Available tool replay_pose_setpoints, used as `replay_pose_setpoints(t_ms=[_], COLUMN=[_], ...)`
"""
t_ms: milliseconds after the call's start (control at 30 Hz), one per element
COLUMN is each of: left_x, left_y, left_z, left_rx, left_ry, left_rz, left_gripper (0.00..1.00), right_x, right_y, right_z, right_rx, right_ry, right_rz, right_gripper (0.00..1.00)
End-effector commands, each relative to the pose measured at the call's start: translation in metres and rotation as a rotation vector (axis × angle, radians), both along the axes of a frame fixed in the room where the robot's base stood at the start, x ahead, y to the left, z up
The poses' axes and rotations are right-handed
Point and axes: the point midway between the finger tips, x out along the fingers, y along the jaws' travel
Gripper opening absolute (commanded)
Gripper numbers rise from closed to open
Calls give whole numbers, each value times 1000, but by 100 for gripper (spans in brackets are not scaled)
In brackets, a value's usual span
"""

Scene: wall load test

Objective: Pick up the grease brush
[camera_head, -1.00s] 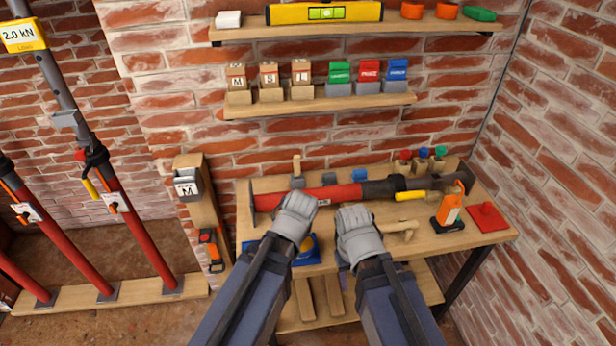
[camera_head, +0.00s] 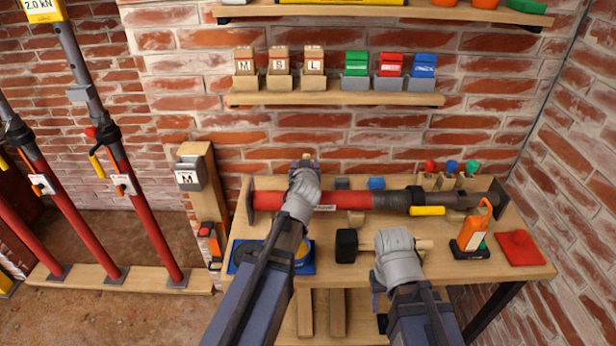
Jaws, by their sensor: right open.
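A small upright wooden piece (camera_head: 306,157), perhaps the grease brush's handle, shows at the back of the wooden bench (camera_head: 335,272); I cannot be sure what it is. My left gripper (camera_head: 305,178), like a grey gloved hand, reaches over the red prop to just in front of it and hides its lower part. Whether the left gripper's fingers hold anything is not visible. My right gripper (camera_head: 396,248) is open above the bench's front part. A light wooden piece (camera_head: 424,244) shows just right of it, partly hidden.
A red and black prop (camera_head: 345,200) lies across the bench. A black block (camera_head: 346,246) and a blue tray (camera_head: 243,262) are near the front edge. A shelf with bins (camera_head: 335,99) hangs above.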

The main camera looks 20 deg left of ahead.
Motion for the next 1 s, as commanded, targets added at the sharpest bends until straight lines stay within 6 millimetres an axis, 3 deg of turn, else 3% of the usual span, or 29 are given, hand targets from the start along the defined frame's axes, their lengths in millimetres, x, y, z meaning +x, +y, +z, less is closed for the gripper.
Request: replay_pose_setpoints(t_ms=[267, 600, 867, 1000], left_x=[11, 51, 52, 52], left_y=[2, 10, 10, 10], left_z=[-7, -26, -26, -26], left_rx=[0, 0, -1, 0], left_ry=[1, 1, 1, 1], left_rz=[0, 0, -1, 0], left_gripper=[65, 65, 65, 49], right_x=[0, 0, 0, 0], right_y=[0, 0, 0, 0], right_z=[-7, -26, -25, -25], right_rx=[0, 0, 0, 0], right_ry=[0, 0, 0, 0], right_rz=[0, 0, 0, 0], right_gripper=[50, 50, 50, 50])
